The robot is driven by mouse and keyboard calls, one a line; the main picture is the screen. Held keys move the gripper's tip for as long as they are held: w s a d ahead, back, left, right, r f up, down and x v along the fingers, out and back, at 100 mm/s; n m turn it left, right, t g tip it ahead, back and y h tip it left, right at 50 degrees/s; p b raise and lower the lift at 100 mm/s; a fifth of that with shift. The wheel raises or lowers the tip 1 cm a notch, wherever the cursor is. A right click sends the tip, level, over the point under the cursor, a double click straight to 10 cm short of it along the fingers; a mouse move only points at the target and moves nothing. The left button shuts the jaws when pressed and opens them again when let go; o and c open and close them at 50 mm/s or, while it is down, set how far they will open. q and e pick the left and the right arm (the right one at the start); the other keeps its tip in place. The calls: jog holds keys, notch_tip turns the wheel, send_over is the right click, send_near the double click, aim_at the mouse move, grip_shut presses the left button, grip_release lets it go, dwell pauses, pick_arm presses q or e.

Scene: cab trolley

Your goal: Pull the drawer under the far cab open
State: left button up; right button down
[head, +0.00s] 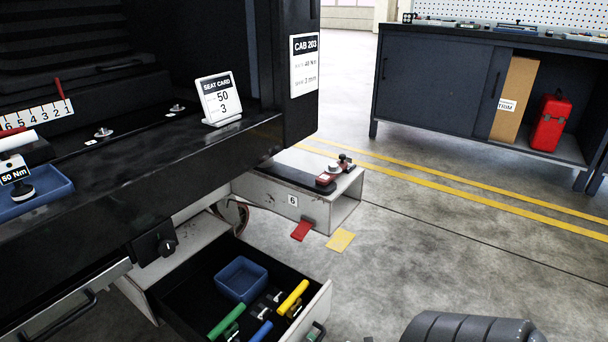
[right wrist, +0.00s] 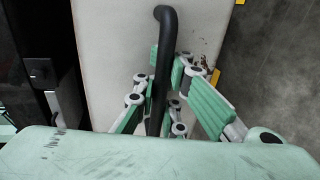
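The drawer (head: 180,300) under the far cab (head: 222,150) stands pulled out, with its dark inside visible. It holds a blue bin (head: 241,279) and tools with green (head: 226,321), yellow (head: 292,298) and blue (head: 262,331) handles. Its pale front panel (head: 312,316) is cut off at the bottom of the head view. In the right wrist view the black bar handle (right wrist: 166,40) runs upright along the pale front panel (right wrist: 110,50). My right gripper (right wrist: 167,68) has its green-padded fingers on both sides of this bar, seemingly closed on it. My left gripper is not in view.
A grey step (head: 345,212) with a red-and-black tool (head: 335,172) sits behind the drawer. A dark cabinet (head: 430,85) stands at the back right. The floor between is clear.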

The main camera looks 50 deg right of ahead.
jog(key=shift+w+r, duration=0.15)
jog(key=shift+r, duration=0.15)
jog(key=c, duration=1.8)
grip_release()
jog(key=shift+f, duration=0.1)
jog(key=shift+s, duration=0.2)
jog(key=v, duration=1.2)
jog(key=shift+f, duration=0.1)
jog(key=shift+w, duration=0.15)
